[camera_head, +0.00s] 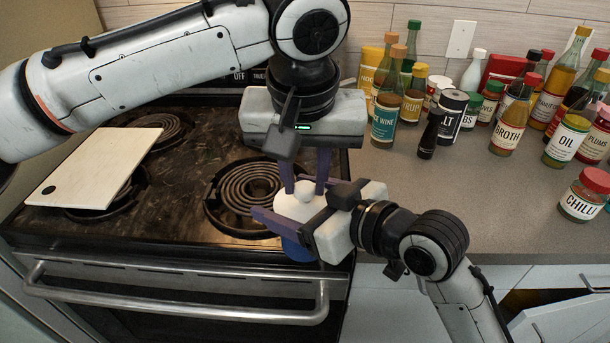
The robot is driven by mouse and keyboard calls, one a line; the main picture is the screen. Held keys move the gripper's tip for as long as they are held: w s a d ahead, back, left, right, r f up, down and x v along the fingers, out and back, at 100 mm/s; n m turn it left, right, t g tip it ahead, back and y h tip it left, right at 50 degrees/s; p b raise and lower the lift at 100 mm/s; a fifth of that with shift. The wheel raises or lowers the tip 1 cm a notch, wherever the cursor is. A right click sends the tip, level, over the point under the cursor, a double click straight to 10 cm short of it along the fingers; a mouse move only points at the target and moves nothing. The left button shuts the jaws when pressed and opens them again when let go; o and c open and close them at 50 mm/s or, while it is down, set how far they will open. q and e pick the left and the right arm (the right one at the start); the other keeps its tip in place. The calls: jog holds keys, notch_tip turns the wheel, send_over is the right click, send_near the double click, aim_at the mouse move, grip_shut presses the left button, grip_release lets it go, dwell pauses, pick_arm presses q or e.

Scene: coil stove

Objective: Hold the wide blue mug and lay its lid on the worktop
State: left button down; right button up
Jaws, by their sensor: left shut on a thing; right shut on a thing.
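The wide blue mug (297,251) is at the front right of the stove, mostly hidden behind my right gripper; only a patch of blue shows below the fingers. My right gripper (284,222) reaches in from the lower right and is shut on the mug. A pale, whitish lid (296,206) shows just above it. My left gripper (305,184) points straight down from above and is shut on the top of the lid. The two grippers are very close together. I cannot tell whether the lid still touches the mug's rim.
The grey worktop (450,205) right of the stove is clear toward the front. Several bottles and jars stand along its back, with a chilli jar (584,196) at the right. A white board (98,165) lies over the left burners. A coil burner (248,187) is left of the grippers.

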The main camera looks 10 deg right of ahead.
aim_at(306, 189)
pick_arm(q)
jog(key=shift+s+d+r, duration=0.1)
jog(key=shift+d+r, duration=0.05)
jog(key=shift+r, duration=0.45)
jog(key=shift+s+d+r, duration=0.1)
jog(key=shift+d+r, duration=0.05)
jog(key=shift+r, duration=0.45)
jog(key=shift+d+r+y, duration=0.1)
jog(key=shift+r+y, duration=0.15)
jog(key=shift+y, duration=0.15)
jog(key=shift+w+r+y, duration=0.1)
jog(key=shift+y, duration=0.2)
jog(key=shift+a, duration=0.25)
jog(key=shift+r+h, duration=0.4)
jog(key=shift+h, duration=0.3)
